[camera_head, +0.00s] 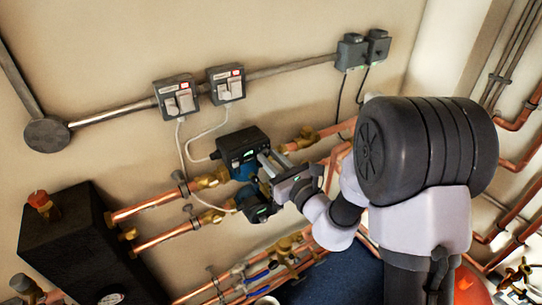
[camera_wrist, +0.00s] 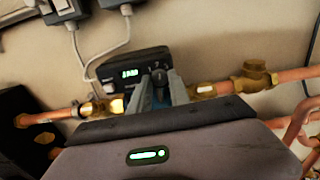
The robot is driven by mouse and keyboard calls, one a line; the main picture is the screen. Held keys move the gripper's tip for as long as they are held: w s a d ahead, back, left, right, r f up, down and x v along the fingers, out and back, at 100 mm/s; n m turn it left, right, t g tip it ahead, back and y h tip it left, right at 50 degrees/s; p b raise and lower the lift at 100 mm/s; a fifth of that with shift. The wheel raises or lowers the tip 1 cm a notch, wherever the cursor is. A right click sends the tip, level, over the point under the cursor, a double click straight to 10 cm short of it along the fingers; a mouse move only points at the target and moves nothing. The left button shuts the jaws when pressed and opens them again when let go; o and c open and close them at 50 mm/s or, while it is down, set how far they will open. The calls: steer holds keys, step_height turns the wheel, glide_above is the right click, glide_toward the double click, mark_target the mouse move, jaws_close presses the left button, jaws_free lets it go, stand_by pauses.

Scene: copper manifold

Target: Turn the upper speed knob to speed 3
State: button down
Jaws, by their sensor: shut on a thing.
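The upper pump (camera_head: 243,143) is a black box on a copper pipe line, with a blue body partly showing below it. In the wrist view the upper pump (camera_wrist: 115,65) faces me, with a lit green display (camera_wrist: 130,73) whose reading is too blurred to tell. My gripper (camera_head: 266,162) reaches its front from the lower right. In the wrist view my gripper (camera_wrist: 160,92) has its two grey fingers closed on both sides of the dark upper speed knob (camera_wrist: 159,78). The knob's pointer and scale are too small to read.
A second, lower pump (camera_head: 256,207) sits just below my gripper. Two switch boxes (camera_head: 176,97) (camera_head: 226,84) with cables are on the wall above. Copper pipes with brass valves (camera_head: 207,181) run either side. A black box (camera_head: 62,240) stands at the lower left.

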steer(key=m+p, duration=0.2)
steer(key=m, duration=0.1)
steer(key=shift+r, duration=0.15)
steer(key=shift+m+p, duration=1.35)
steer(key=shift+m, duration=0.65)
steer(key=c, duration=1.2)
jaws_free()
steer(key=shift+a, duration=0.1)
